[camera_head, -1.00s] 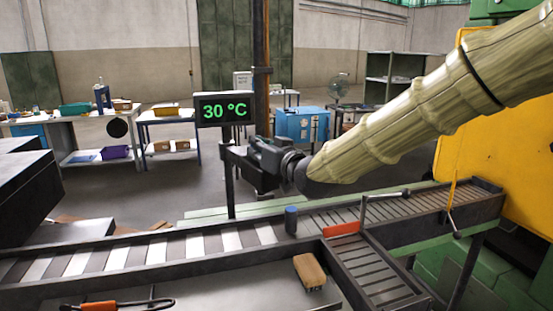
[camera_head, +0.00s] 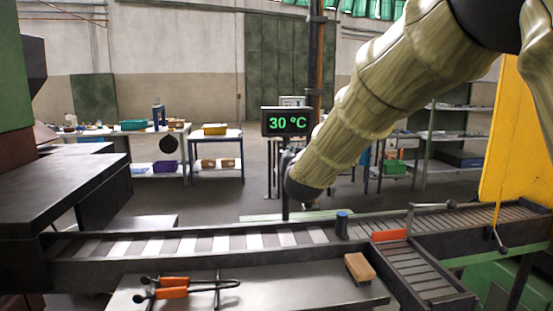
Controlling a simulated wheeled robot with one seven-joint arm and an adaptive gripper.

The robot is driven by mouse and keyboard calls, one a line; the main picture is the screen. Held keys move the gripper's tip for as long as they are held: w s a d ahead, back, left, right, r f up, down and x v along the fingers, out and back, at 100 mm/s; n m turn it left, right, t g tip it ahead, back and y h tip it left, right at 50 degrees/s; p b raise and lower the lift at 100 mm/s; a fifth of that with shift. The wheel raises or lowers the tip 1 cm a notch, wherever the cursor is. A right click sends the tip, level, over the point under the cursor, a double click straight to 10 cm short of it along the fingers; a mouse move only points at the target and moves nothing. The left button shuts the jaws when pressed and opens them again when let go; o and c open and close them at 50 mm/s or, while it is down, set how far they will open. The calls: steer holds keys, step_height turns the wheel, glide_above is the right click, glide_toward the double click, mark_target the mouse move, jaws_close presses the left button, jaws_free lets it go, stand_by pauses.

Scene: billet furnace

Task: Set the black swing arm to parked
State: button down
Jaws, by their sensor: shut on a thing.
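My gripper (camera_head: 288,160) is mostly hidden behind the dark cuff and tan sleeve of my arm, and only a small dark part shows at the cuff's left edge. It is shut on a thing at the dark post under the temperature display. The black swing arm is hidden behind my arm in the current view. In the earlier view a dark bar stood out from that post at the gripper. The angle of the swing arm cannot be read now.
The temperature display (camera_head: 286,122) reads 30 °C. A blue cylinder (camera_head: 342,226) stands at the roller conveyor (camera_head: 210,243) near an orange plate (camera_head: 390,235). Orange-handled tongs (camera_head: 174,288) and a brown block (camera_head: 360,267) lie on the front table. A metal lever (camera_head: 432,206) stands right.

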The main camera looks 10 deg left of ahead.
steer(key=shift+d, duration=0.1)
stand_by(0.4)
steer(key=c, duration=1.5)
jaws_free()
steer(key=v, duration=1.2)
